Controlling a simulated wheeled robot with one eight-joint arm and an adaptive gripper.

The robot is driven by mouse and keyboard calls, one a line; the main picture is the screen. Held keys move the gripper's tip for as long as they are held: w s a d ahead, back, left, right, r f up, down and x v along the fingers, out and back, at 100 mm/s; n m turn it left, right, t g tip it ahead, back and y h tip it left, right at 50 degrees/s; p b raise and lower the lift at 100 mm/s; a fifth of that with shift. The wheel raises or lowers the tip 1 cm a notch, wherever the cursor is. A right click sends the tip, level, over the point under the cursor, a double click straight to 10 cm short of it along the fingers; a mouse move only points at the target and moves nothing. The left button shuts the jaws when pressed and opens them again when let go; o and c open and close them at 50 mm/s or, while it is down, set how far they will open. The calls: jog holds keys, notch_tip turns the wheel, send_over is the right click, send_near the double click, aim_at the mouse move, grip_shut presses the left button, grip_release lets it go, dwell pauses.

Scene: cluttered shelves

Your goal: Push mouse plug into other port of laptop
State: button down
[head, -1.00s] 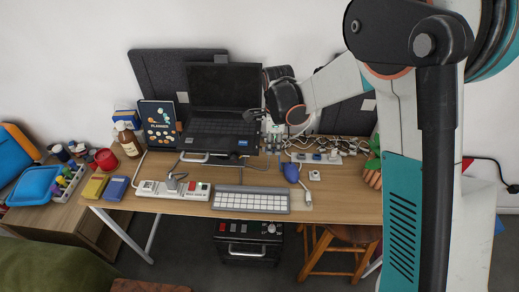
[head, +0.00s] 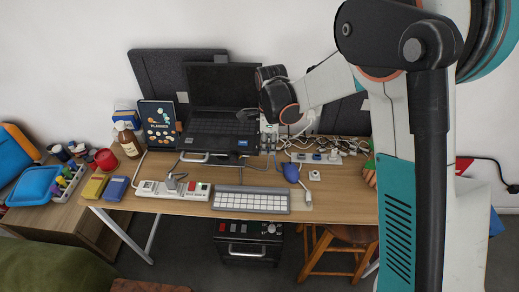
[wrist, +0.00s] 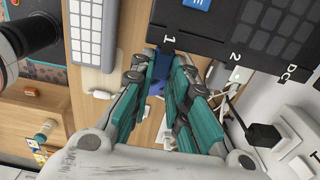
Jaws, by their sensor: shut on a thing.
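The black laptop (head: 222,88) stands open at the back of the desk. In the wrist view, the laptop's edge (wrist: 215,35) carries the labels 1, 2 and DC. My gripper (wrist: 164,58) is at the edge below label 1, its teal fingers closed around a small dark-blue piece, apparently the mouse plug (wrist: 162,62). The fingers hide most of it, so I cannot tell whether it is inside the port. A pale plug or cable end (wrist: 236,76) is by label 2. The blue mouse (head: 290,172) lies on the desk, right of the keyboard.
A white keyboard (head: 250,199) and a power strip (head: 174,190) lie along the desk's front. Tangled cables and another strip (head: 317,158) fill the right rear. A tablet (head: 159,122) stands left of the laptop. A black adapter (wrist: 263,135) shows in the wrist view.

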jog(key=shift+a, duration=0.15)
dwell(0.5)
jog(key=c, duration=1.5)
grip_release()
jog(key=shift+o, duration=0.2)
notch_tip(320, 180, up, 12)
